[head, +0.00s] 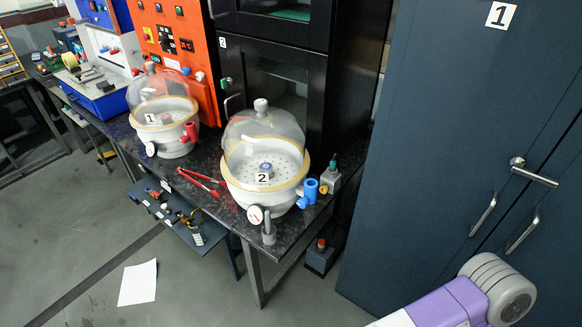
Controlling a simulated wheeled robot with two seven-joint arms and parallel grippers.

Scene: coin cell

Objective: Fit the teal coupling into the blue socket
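A blue fitting (311,191), possibly the blue socket, sits at the right side of the base of the glass bell-jar vessel labelled 2 (236,190). Its opening is too small to make out. I cannot identify a teal coupling for certain. A small grey bottle (331,181) with a dark teal-green top stands just right of the blue fitting, apart from it. Neither of my grippers is in view. Only a purple and grey link of my arm shows at the bottom right.
The dark bench (222,208) also holds red-handled tongs (202,181) and a second bell-jar vessel labelled 1 (182,143) with a red fitting. A dark cabinet (430,150) stands at the right. A paper sheet (138,283) lies on the otherwise open floor.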

